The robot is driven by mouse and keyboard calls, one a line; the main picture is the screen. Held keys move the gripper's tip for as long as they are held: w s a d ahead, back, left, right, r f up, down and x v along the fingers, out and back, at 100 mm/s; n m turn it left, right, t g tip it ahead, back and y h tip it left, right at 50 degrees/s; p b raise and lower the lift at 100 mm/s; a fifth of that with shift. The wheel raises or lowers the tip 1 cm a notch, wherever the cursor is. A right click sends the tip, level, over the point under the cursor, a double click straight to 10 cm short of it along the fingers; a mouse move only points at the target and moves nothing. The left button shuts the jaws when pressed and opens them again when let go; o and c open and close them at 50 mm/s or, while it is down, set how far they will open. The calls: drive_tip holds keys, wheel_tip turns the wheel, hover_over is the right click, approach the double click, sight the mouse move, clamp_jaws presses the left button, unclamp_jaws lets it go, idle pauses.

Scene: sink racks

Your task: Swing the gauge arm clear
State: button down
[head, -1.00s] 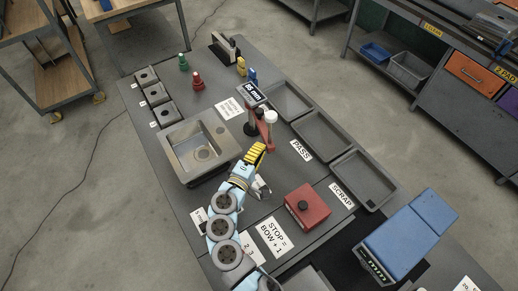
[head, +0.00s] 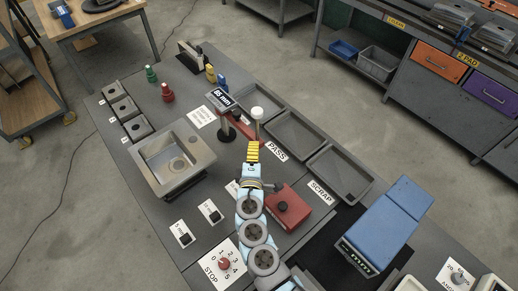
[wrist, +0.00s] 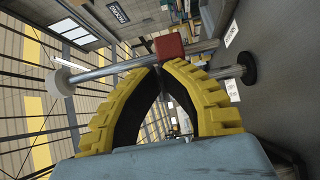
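The gauge stands right of the steel sink in the head view. It has a small display (head: 222,99) that seems to read 46 mm, a dark post base (head: 226,134), a red arm (head: 241,125) and a white-topped rod (head: 257,113). My gripper (head: 253,146) is close to the near side of the red arm and rod; contact cannot be told. In the wrist view the yellow fingers (wrist: 161,68) meet at their tips with nothing between them. The red arm end (wrist: 169,46) and the metal rod (wrist: 115,69) lie just beyond the tips.
The steel sink (head: 152,157) is to the left. Dark trays (head: 340,175) marked PASS and SCRAP are to the right. A red box (head: 288,208) with a black knob is beside my arm. Red (head: 168,92) and green (head: 151,74) pieces stand behind the sink.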

drive_tip(key=shift+s+a, duration=0.1)
drive_tip(key=shift+s, duration=0.05)
drive_tip(key=s, duration=1.1)
drive_tip(key=shift+s+a, duration=0.35)
drive_tip(key=shift+a, duration=0.1)
